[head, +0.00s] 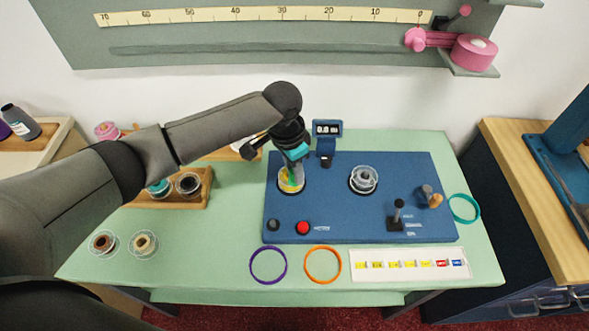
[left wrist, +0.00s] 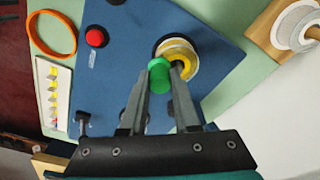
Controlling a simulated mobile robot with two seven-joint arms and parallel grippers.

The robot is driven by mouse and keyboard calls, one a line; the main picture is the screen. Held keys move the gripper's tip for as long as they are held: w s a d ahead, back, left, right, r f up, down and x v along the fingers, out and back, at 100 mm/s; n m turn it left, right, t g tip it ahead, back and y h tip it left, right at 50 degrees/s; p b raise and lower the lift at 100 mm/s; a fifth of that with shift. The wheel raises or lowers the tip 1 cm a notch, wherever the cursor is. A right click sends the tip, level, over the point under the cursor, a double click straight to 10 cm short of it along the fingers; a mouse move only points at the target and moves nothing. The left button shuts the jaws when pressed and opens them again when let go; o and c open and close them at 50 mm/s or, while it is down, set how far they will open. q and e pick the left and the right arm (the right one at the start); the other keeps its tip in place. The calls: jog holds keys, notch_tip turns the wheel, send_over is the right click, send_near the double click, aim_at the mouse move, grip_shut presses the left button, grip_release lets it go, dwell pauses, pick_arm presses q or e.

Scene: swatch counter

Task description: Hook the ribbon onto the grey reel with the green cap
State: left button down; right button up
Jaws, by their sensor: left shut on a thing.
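My left gripper (head: 296,160) is over the reel with yellow windings (head: 290,182), on the left of the blue board (head: 330,215). In the left wrist view its fingers (left wrist: 166,70) are shut on a small green piece (left wrist: 160,70). The yellow reel (left wrist: 178,48) shows just beyond the fingertips; whether they touch it I cannot tell. The grey reel (head: 364,180), with clear flanges, stands on the board to the right. I see no green cap on it. I cannot make out a loose ribbon strand. My right gripper is not in view.
A red button (head: 303,228), a black lever (head: 396,215) and an orange-tan knob (head: 432,197) stand on the board. A small display (head: 327,129) rises behind. Purple (head: 268,265), orange (head: 323,264) and teal (head: 464,208) rings and a label strip (head: 410,264) lie around it.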

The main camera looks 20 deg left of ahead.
pick_arm(q)
jog(key=shift+s+f, duration=0.25)
jog(key=shift+f, duration=0.25)
jog(key=shift+s+f, duration=0.2)
jog(key=shift+f, duration=0.25)
dwell(0.7)
jog(key=shift+d, duration=0.1)
dwell(1.7)
jog(key=shift+p, duration=0.35)
jog(key=r+p, duration=0.2)
jog(key=p, duration=0.1)
jog(key=shift+w+r, duration=0.3)
jog(key=shift+w, duration=0.1)
notch_tip(320, 180, up, 3)
jog(key=p, duration=0.3)
jog(key=shift+f, duration=0.2)
